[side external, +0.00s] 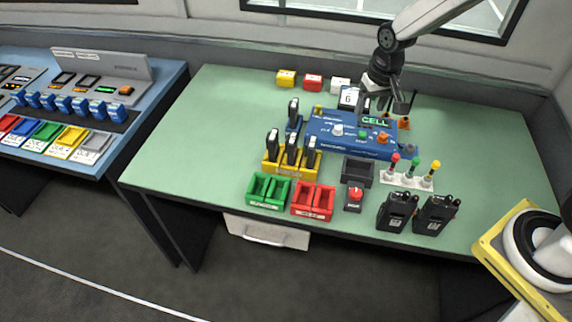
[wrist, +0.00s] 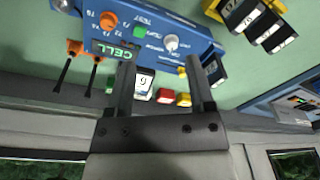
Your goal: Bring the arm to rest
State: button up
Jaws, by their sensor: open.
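My gripper (side external: 391,104) is open above the back edge of the blue panel (side external: 330,146), to the right of the white card marked 6 (side external: 348,97). In the wrist view, the two fingers of my gripper (wrist: 160,62) stand apart. Between them, the card (wrist: 143,84) and part of the blue panel (wrist: 190,45) show farther off. I see nothing held in the fingers. In the side view the arm comes down from the top right, and its lower end partly covers the area behind the panel.
Yellow (side external: 286,78), red (side external: 313,82) and white blocks stand at the back. A yellow rack (side external: 290,169), green (side external: 268,190) and red trays (side external: 313,200), and two radios (side external: 397,212) stand in front. The green table (side external: 480,130) is clear at right.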

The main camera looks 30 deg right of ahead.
jog(key=s+r+n+t, duration=0.1)
jog(key=s+r+n, duration=0.1)
jog(key=s, duration=1.2)
jog(key=shift+s+a+n, duration=0.2)
jog(key=shift+n, duration=0.1)
